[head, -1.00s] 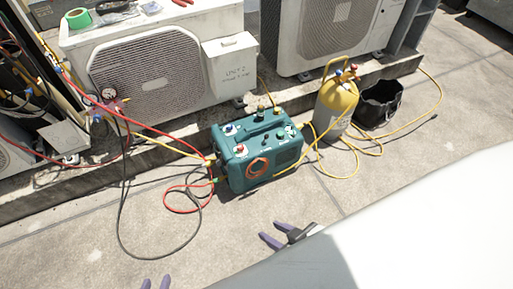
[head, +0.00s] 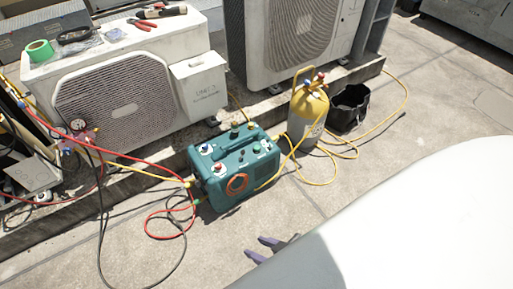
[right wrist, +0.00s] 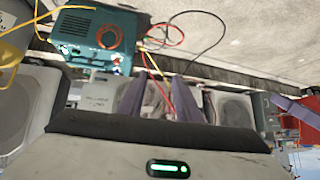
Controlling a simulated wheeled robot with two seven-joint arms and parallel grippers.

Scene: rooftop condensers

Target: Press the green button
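The teal machine (head: 236,165) stands on the paving, with several knobs and buttons on its sloped top. A small green button (head: 256,149) shows on its right half; a red one sits further left. The machine shows upside down at the upper left of the right wrist view (right wrist: 88,38). My right gripper (head: 261,249) is open and empty, below and apart from the machine; its two purple fingers stand apart in the right wrist view (right wrist: 160,98). A purple piece at the right wrist view's right edge looks like my left gripper (right wrist: 291,109); its opening is unclear.
A yellow gas cylinder (head: 308,112) and a black bucket (head: 350,108) stand right of the machine. Condensers (head: 125,95) stand behind on a ledge. Red, yellow and black hoses run left of the machine.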

